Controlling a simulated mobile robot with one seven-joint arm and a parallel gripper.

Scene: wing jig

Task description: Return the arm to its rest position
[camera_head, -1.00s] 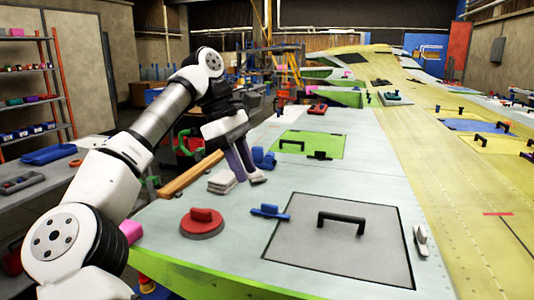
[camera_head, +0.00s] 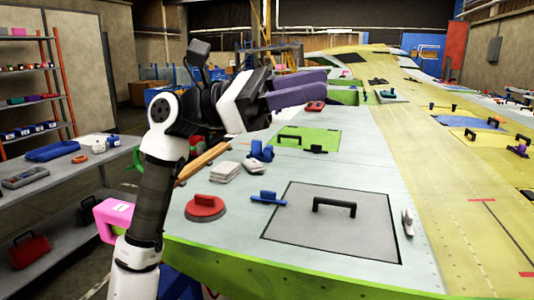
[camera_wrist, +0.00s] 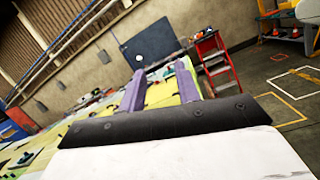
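My gripper (camera_head: 322,83) is raised above the left side of the wing surface, its two purple fingers pointing right in the head view. The arm stands bent upright at the left. In the wrist view my gripper (camera_wrist: 160,75) shows its two purple fingers spread apart with nothing between them, so it is open and empty. The wing (camera_head: 340,165) lies below, with a grey panel (camera_head: 335,235) carrying a black handle at its near end.
A red round tool (camera_head: 205,207), a blue tool (camera_head: 268,198) and a pale stack (camera_head: 225,171) lie on the wing near the arm. A grey bench (camera_head: 75,187) stands at the left. A red ladder (camera_wrist: 215,62) shows in the wrist view.

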